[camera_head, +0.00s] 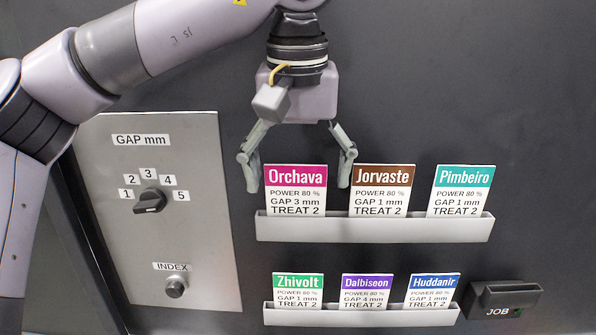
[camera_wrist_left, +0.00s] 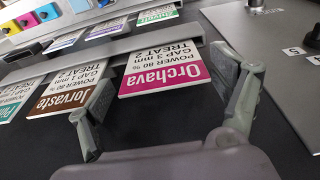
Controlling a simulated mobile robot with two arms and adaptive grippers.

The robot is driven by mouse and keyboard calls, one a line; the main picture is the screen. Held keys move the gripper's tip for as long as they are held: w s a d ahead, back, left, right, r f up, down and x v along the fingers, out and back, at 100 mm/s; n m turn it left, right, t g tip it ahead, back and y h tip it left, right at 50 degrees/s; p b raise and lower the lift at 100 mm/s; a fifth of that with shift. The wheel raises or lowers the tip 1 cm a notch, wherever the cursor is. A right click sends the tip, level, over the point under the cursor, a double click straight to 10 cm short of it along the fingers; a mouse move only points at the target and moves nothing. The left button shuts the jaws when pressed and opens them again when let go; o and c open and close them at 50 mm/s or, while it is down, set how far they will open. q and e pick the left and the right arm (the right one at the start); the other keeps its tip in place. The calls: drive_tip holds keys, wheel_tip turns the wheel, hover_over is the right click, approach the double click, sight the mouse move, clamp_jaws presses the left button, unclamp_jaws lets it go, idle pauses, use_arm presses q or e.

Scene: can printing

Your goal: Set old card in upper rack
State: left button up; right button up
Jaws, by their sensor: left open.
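The upper rack (camera_head: 375,229) is a light grey strip on the dark panel, holding three upright cards. The magenta Orchava card (camera_head: 295,190) stands at its left, the brown Jorvaste card (camera_head: 381,190) in the middle and the teal Pimbeiro card (camera_head: 461,190) at its right. My left gripper (camera_head: 297,180) is open, its fingers on either side of the Orchava card's upper part, with nothing held. In the left wrist view the Orchava card (camera_wrist_left: 163,68) lies between the two spread fingers. Whether a finger touches it I cannot tell. My right gripper is out of view.
A lower rack (camera_head: 360,317) holds the Zhivolt (camera_head: 298,288), Dalbiseon (camera_head: 367,291) and Huddanir (camera_head: 434,290) cards. A dark JOB slot (camera_head: 505,297) juts out to its right. A grey plate (camera_head: 165,240) with a GAP dial (camera_head: 149,201) and INDEX knob (camera_head: 175,287) is at left.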

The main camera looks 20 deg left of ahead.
use_arm(q)
drive_tip(key=shift+a, duration=0.1)
drive_tip(key=shift+r, duration=0.1)
drive_tip(key=shift+r, duration=0.25)
drive_tip(key=r, duration=0.2)
drive_tip(key=shift+s+r+b, duration=0.2)
drive_tip(key=shift+r+b, duration=0.1)
wheel_tip(320, 180, up, 9)
drive_tip(key=s+p, duration=0.1)
drive_tip(key=p, duration=0.1)
drive_tip(key=shift+s+d, duration=0.15)
drive_tip(key=shift+d, duration=0.15)
drive_tip(key=shift+f, duration=0.1)
